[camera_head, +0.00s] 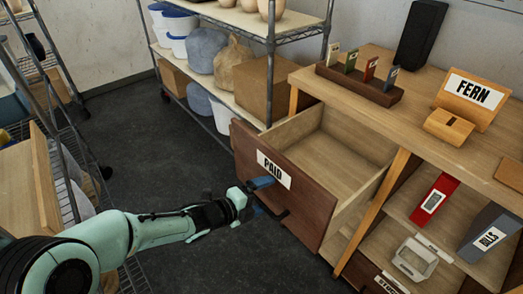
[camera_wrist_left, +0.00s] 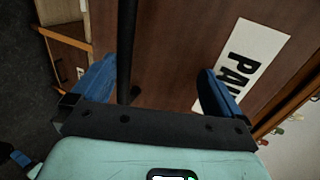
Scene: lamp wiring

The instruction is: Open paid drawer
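The paid drawer (camera_head: 318,215) is dark brown with a white PAID label (camera_head: 273,168). It stands pulled well out of the wooden counter, and its visible inside is empty. My left gripper (camera_head: 263,196) is at the drawer front, by the dark bar handle (camera_head: 277,214). In the left wrist view, the blue fingers of my left gripper (camera_wrist_left: 155,88) are wide apart. The handle (camera_wrist_left: 127,50) passes between them, nearer the left finger, with a gap to the right one. The label (camera_wrist_left: 243,62) is partly behind the right finger.
The counter top (camera_head: 425,112) holds a FERN sign (camera_head: 473,98) and a card rack (camera_head: 357,84). A red binder (camera_head: 434,200) and a grey BILLS binder (camera_head: 489,233) stand on the shelf below. A metal shelf (camera_head: 240,22) stands behind. Dark floor is clear left of the drawer.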

